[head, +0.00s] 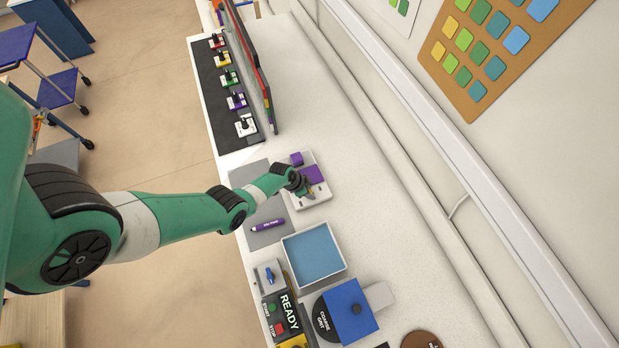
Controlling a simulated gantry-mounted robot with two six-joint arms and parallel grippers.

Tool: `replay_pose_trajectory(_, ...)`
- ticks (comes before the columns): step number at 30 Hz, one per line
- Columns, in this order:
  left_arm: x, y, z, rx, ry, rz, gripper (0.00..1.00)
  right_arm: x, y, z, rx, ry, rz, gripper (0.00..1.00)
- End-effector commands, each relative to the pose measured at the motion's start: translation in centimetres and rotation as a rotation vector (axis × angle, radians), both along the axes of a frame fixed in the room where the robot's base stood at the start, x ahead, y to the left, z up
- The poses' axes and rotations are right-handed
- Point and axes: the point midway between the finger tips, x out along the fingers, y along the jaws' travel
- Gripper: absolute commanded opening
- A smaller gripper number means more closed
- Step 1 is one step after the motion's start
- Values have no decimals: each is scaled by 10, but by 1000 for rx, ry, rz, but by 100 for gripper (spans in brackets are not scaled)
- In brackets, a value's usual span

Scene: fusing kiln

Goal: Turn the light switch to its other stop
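A small grey box with a blue turning handle (268,275) sits near the bench's front edge, above the READY panel. It looks like the light switch, but I can read no label on it. Its handle points roughly up and down in the picture. My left gripper (306,192) is well above it in the picture, over or at a white tray (321,199) with purple pieces. The fingers are small and partly hidden by the wrist, so I cannot tell whether they are open or shut. My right gripper is not in view.
A blue-floored tray (313,254) stands right of the switch. The READY panel (283,312) with green and red buttons and a blue COARSE GRIT container (350,310) are below. A purple marker (268,226) lies on a grey mat.

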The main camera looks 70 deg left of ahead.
Motion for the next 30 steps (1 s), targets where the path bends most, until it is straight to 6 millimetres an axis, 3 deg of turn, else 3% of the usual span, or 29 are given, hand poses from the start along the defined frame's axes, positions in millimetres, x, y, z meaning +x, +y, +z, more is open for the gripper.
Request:
replay_pose_trajectory(1,0,0,0,0,0,0,26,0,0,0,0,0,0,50)
replay_pose_trajectory(6,0,0,0,0,0,0,0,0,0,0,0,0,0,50)
replay_pose_trajectory(19,0,-1,0,1,1,62,0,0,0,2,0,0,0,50)
replay_pose_trajectory(30,0,-3,-1,3,0,328,0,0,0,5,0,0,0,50)
